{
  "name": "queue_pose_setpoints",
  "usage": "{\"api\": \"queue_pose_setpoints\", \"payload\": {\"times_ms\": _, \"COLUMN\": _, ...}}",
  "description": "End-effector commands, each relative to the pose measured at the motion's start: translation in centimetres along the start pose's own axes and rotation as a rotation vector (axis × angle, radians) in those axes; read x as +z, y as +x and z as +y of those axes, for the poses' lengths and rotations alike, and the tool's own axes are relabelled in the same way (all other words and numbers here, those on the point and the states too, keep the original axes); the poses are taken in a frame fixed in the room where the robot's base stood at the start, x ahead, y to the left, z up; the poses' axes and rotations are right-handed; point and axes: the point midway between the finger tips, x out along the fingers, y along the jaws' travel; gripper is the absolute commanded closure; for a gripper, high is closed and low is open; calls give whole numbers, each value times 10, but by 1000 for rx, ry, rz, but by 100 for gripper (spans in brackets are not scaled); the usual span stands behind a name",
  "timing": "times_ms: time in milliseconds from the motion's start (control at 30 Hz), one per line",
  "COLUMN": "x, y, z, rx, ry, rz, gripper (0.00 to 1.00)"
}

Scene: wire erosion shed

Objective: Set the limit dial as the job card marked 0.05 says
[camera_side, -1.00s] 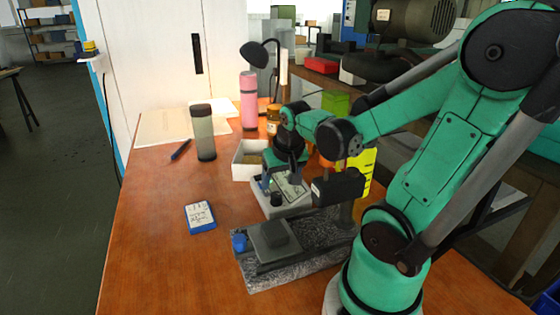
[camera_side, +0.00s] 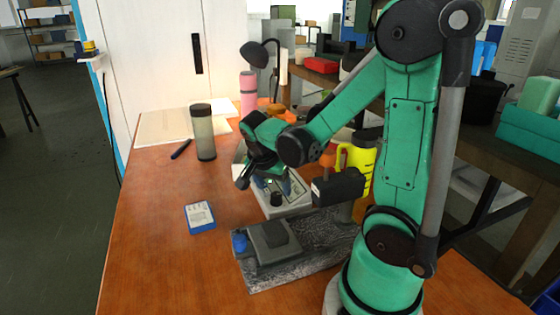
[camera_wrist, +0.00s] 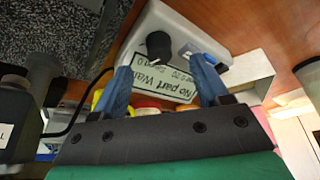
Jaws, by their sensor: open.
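A pale control box (camera_side: 296,205) stands on the table behind the vise-like fixture, with a black knob (camera_side: 277,199) on its near side. In the wrist view the black knob (camera_wrist: 158,45) stands beside a display panel (camera_wrist: 160,83) reading "No part", "Wait" and small figures. My gripper (camera_wrist: 160,66) is open, its two blue fingers apart over the display, with the knob beyond the tips and not between them. In the side view my gripper (camera_side: 274,184) is just over the box.
A grey fixture (camera_side: 272,244) on a speckled slab stands in front of the box. A grey-green tumbler (camera_side: 203,132), a pen (camera_side: 181,149), a pink bottle (camera_side: 248,92) and a black lamp (camera_side: 257,54) are behind. The table's left front is clear.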

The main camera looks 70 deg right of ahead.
Motion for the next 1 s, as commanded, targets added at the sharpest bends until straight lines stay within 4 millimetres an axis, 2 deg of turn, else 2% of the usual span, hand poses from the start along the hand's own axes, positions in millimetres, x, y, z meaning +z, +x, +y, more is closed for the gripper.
{"api": "queue_pose_setpoints", "payload": {"times_ms": 100, "x": 0, "y": 14, "z": 0, "rx": 0, "ry": 2, "rz": -1, "gripper": 32}}
{"api": "queue_pose_setpoints", "payload": {"times_ms": 300, "x": 0, "y": 29, "z": 0, "rx": -2, "ry": 0, "rz": -1, "gripper": 32}}
{"api": "queue_pose_setpoints", "payload": {"times_ms": 667, "x": 0, "y": 33, "z": 0, "rx": -2, "ry": -1, "rz": -1, "gripper": 32}}
{"api": "queue_pose_setpoints", "payload": {"times_ms": 767, "x": 0, "y": 33, "z": 0, "rx": -2, "ry": -1, "rz": -1, "gripper": 55}}
{"api": "queue_pose_setpoints", "payload": {"times_ms": 900, "x": 0, "y": 33, "z": 0, "rx": -2, "ry": -1, "rz": -1, "gripper": 94}}
{"api": "queue_pose_setpoints", "payload": {"times_ms": 933, "x": 0, "y": 33, "z": 0, "rx": -2, "ry": -1, "rz": -1, "gripper": 100}}
{"api": "queue_pose_setpoints", "payload": {"times_ms": 1000, "x": 0, "y": 33, "z": 0, "rx": -2, "ry": -2, "rz": -1, "gripper": 100}}
